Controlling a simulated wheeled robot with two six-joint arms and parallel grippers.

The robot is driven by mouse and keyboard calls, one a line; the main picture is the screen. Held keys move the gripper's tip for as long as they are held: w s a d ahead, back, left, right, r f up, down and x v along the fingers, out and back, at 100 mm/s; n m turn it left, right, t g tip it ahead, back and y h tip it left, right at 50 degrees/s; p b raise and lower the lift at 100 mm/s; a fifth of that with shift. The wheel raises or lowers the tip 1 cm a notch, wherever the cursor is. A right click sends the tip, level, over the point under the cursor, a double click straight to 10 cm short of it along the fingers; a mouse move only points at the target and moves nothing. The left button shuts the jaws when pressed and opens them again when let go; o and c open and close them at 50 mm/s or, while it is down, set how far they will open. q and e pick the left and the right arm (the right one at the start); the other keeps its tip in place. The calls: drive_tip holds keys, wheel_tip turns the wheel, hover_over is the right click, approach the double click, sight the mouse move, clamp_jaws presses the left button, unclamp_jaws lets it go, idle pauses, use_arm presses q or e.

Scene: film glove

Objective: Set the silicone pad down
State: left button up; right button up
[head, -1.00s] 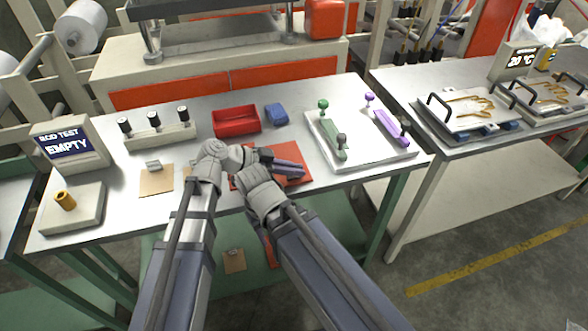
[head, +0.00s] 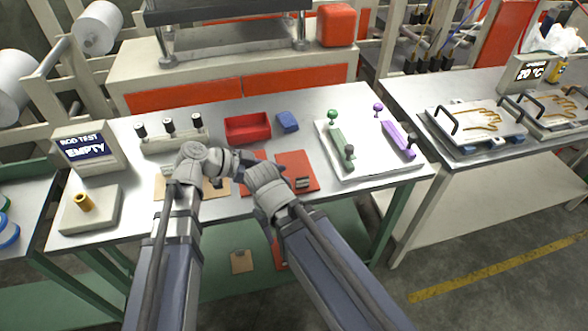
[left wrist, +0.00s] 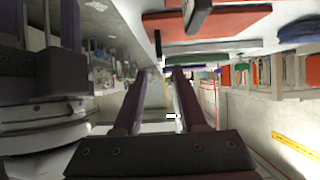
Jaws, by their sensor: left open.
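A flat orange-red pad (head: 296,164), which I take for the silicone pad, lies on the grey bench top. A small dark grey tab (head: 302,184) sits near its front edge. Another red flat patch (head: 256,155) shows to its left, partly hidden by my arm. In the left wrist view, red slabs (left wrist: 235,22) show close beyond the fingers. My left gripper (left wrist: 160,76) is open, with nothing between its fingers, and apart from the pad. In the head view its fingers are hidden behind my wrist links. My right gripper's fingers do not show.
A red bin (head: 247,128) and a blue block (head: 287,122) stand behind the pad. A white tray (head: 375,174) with green and purple tools is to the right. Tan cards and a rod-test stand (head: 91,208) are at left. Bare bench lies between pad and tray.

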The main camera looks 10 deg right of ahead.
use_arm(q)
drive_tip(key=shift+p+v, duration=0.65)
drive_tip(key=shift+v, duration=1.45)
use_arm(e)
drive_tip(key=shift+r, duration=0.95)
use_arm(q)
drive_tip(key=shift+s+f, duration=0.1)
